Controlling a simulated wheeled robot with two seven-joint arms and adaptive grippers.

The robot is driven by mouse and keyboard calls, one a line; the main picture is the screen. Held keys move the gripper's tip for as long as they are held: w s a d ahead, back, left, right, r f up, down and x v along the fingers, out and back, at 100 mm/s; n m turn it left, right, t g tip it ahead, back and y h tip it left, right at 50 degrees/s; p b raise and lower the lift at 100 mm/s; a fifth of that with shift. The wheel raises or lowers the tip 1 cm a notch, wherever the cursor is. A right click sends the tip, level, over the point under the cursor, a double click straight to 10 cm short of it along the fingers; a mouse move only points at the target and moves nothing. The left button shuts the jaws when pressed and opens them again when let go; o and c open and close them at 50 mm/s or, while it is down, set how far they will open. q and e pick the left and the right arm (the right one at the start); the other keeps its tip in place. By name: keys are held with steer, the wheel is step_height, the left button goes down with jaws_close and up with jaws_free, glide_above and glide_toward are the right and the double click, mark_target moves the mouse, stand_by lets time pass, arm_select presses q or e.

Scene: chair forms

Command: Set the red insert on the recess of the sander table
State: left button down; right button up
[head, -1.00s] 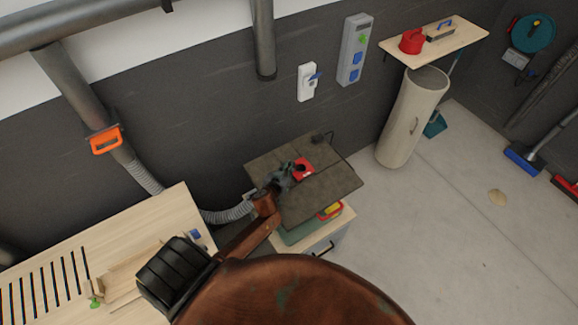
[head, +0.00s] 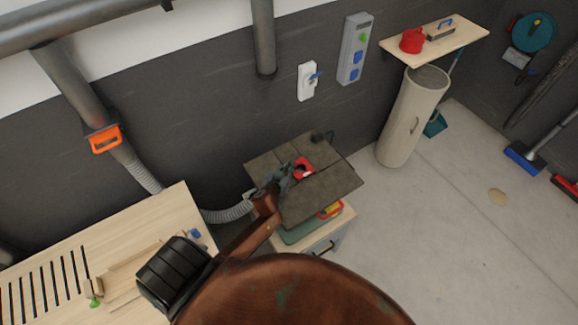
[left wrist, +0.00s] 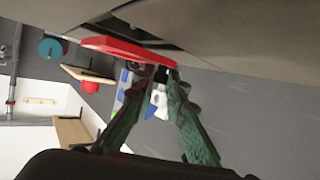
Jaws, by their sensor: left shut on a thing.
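The red insert (head: 306,166) is at the middle of the dark sander table (head: 325,188) in the head view. My left gripper (head: 292,174) reaches in from the left and is shut on it. In the left wrist view the red insert (left wrist: 125,50) shows as a long red strip by the fingertips of my left gripper (left wrist: 163,75). The dark opening of the recess (left wrist: 140,28) shows beside it in the sander table's surface (left wrist: 225,35). The insert looks tilted to that surface, with part of the opening uncovered. I cannot tell whether it touches the rim. My right gripper is out of view.
A cabinet (head: 335,238) with a green base and a red-yellow item stands under the table. A slotted workbench (head: 165,222) is at lower left, with a grey hose (head: 228,214) behind it. A beige bin (head: 405,125) stands at right.

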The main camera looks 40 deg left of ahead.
arm_select(q)
steer(key=shift+f+b, duration=0.75)
steer(key=shift+f, duration=0.2)
steer(key=c, duration=1.8)
jaws_free()
steer(key=shift+c, duration=0.2)
steer(key=v, duration=1.2)
